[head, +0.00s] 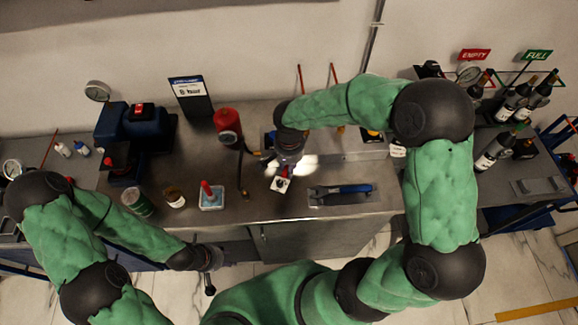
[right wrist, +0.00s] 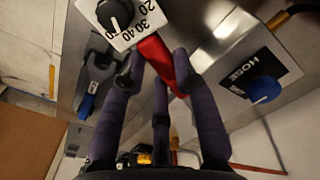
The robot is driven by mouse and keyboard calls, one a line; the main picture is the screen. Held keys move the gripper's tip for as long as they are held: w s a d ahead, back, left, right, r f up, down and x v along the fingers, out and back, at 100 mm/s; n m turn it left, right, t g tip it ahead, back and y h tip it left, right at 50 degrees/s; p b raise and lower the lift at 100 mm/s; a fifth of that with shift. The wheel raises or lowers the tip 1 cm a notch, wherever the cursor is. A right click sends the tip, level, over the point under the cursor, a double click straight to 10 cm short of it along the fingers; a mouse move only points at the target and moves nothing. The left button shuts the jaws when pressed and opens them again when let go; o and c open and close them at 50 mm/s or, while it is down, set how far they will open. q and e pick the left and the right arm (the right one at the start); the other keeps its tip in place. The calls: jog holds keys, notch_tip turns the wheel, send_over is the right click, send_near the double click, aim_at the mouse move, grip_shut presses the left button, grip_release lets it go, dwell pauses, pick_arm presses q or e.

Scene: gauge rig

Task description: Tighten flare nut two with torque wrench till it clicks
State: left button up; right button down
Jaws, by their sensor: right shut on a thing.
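My right gripper (head: 286,165) reaches down over the bench. In the right wrist view its fingers (right wrist: 160,75) are shut on a red strip-like part (right wrist: 155,52). This part meets a white block (right wrist: 112,18) with a black knob and printed numbers; the block also shows in the head view (head: 280,184). A tool with a blue handle (head: 352,188) lies on a tray to the right, apart from the gripper. I cannot tell which thing is the torque wrench, and I cannot make out flare nut two. My left gripper (head: 208,272) hangs before the bench's front edge, its jaws unclear.
A metal box with a HOSE label (right wrist: 255,75) and blue knob stands close to my right gripper. A red cylinder (head: 228,122) and hose stand left of it. A small tray with a red-topped item (head: 211,196) and jars stand further left. Bottles (head: 510,105) stand far right.

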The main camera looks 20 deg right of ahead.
jog(key=shift+r+p, duration=0.85)
jog(key=shift+r, duration=0.7)
